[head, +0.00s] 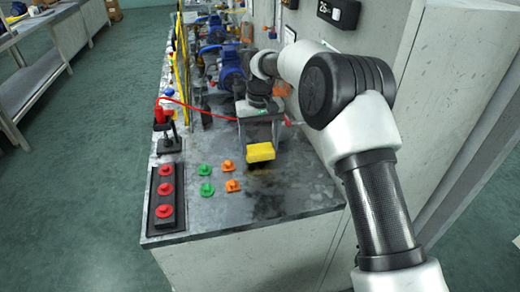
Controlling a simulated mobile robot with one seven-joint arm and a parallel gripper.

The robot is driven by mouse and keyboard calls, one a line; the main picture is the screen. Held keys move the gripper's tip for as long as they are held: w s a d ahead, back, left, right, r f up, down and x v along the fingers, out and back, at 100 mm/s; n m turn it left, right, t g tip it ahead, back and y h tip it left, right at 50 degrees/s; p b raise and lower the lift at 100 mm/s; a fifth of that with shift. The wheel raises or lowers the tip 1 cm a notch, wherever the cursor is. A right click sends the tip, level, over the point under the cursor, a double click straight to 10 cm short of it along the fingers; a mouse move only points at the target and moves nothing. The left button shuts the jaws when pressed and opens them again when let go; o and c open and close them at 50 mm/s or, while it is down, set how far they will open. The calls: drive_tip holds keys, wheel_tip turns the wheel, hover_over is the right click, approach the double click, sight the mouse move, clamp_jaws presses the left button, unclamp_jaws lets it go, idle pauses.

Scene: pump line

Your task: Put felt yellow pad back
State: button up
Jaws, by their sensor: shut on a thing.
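The felt yellow pad (260,152) shows in the head view near the front middle of the grey bench. My gripper (260,138) is directly above it, pointing down, and is shut on the pad. The pad looks held slightly above the bench top, with a dark patch below it; the exact gap is hard to tell. The fingertips are partly hidden by the gripper body and the pad. No separate place for the pad can be made out.
Green knobs (206,180) and orange knobs (229,177) stand left of the pad. A dark strip with red buttons (166,188) lies at the left edge. A red-topped tool on a black stand (164,128) is behind it. Blue pumps (232,68) line the back. The front right bench top is clear.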

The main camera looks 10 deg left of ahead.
sight(260, 148)
drive_tip(key=shift+f, duration=0.7)
drive_tip(key=shift+f, duration=0.15)
drive_tip(key=o, duration=0.9)
wheel_tip(260, 148, up, 12)
drive_tip(key=p, duration=0.2)
drive_tip(key=shift+d+r+p, duration=0.1)
drive_tip(key=shift+r+p, duration=0.1)
drive_tip(key=shift+p, duration=0.15)
